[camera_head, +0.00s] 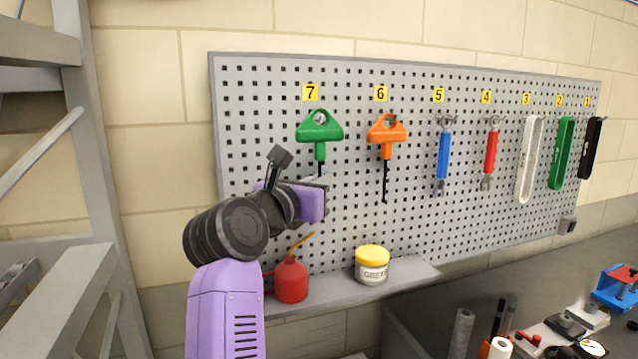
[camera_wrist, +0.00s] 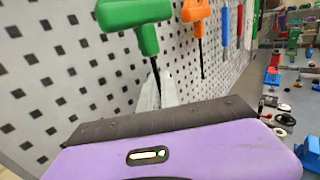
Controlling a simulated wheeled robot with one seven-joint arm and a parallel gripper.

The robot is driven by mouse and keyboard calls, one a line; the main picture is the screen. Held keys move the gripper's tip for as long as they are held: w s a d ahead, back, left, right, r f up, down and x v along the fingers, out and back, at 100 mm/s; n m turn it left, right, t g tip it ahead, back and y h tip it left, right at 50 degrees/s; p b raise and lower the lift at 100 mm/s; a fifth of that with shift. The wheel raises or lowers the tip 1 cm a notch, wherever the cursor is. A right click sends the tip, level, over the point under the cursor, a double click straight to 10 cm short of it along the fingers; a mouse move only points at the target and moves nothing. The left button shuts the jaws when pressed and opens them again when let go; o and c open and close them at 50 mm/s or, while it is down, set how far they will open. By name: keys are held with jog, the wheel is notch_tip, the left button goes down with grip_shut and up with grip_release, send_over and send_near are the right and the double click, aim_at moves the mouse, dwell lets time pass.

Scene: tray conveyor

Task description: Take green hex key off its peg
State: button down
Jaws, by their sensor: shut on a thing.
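The green hex key (camera_head: 319,130) hangs at the peg under label 7 on the grey pegboard, its T-shaped handle up and its dark shaft down. It also shows at the top of the wrist view (camera_wrist: 140,15). My gripper (camera_head: 318,181) is below the handle, shut on the shaft. In the wrist view its pale fingers (camera_wrist: 166,92) are around the shaft, and the purple gripper body fills the bottom. The lower shaft is hidden behind the gripper. I cannot tell whether the handle's hole is still around the peg.
The orange hex key (camera_head: 386,131) hangs close by on the right under label 6. Several other tools hang further right. A red oil can (camera_head: 290,281) and a yellow-lidded grease jar (camera_head: 372,268) stand on a shelf below. Grey rack beams (camera_head: 50,310) stand at the left.

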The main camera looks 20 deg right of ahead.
jog(key=shift+s+r, duration=0.15)
jog(key=shift+s, duration=0.1)
jog(key=shift+s+r, duration=0.15)
jog(key=shift+s, duration=0.15)
jog(key=shift+s+r, duration=0.1)
jog(key=shift+s, duration=1.05)
jog(key=shift+s+r, duration=0.1)
jog(key=shift+s, duration=1.25)
jog(key=shift+s+r, duration=0.1)
jog(key=shift+s, duration=0.85)
